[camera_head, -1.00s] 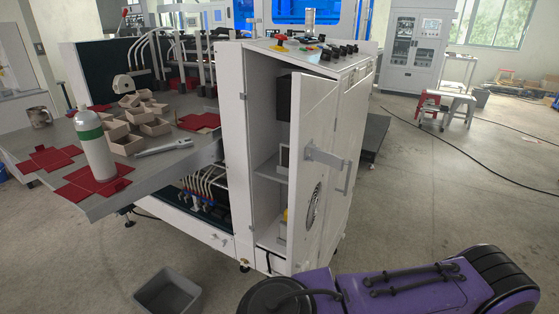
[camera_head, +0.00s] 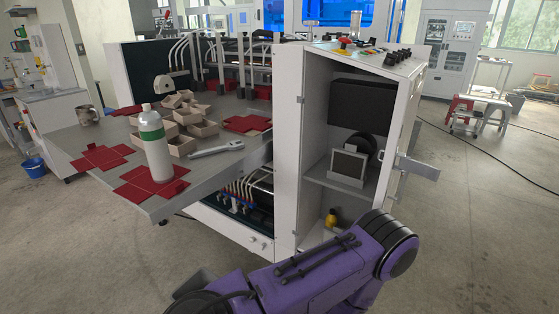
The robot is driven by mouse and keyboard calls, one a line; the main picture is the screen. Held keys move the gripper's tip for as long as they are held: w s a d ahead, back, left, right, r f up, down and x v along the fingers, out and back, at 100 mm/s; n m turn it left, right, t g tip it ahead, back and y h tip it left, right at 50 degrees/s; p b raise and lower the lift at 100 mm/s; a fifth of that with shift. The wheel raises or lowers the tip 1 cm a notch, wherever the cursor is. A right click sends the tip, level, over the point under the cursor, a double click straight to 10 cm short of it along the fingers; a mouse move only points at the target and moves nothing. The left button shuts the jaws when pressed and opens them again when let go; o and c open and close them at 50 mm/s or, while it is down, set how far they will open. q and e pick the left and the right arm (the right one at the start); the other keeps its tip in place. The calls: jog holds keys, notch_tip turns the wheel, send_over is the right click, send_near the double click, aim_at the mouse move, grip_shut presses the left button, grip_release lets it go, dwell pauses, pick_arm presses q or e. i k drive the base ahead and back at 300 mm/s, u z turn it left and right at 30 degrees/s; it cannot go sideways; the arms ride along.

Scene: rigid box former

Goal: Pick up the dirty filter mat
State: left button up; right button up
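The machine's side cabinet (camera_head: 287,150) stands open. On its shelf (camera_head: 352,187) is a small square with a pale frame and a dark grey face (camera_head: 348,164), leaning upright against a dark round part. I cannot tell whether this square is the dirty filter mat. No other mat can be made out. The cabinet door (camera_head: 405,120) is swung out to the right and seen nearly edge-on, with its handle bracket (camera_head: 418,167) sticking out. A purple arm of mine crosses the bottom, in front of the cabinet's foot. Neither gripper shows.
A yellow bottle (camera_head: 331,217) stands on the cabinet floor. A black box (camera_head: 360,107) hangs above the shelf. The grey table (camera_head: 215,170) at left holds a white-green bottle (camera_head: 156,145), a wrench (camera_head: 217,148), cartons and red blanks. Floor at right is open.

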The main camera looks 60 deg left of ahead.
aim_at(347, 162)
jog(key=u, duration=1.5)
jog(key=i, duration=0.65)
jog(key=z, duration=0.15)
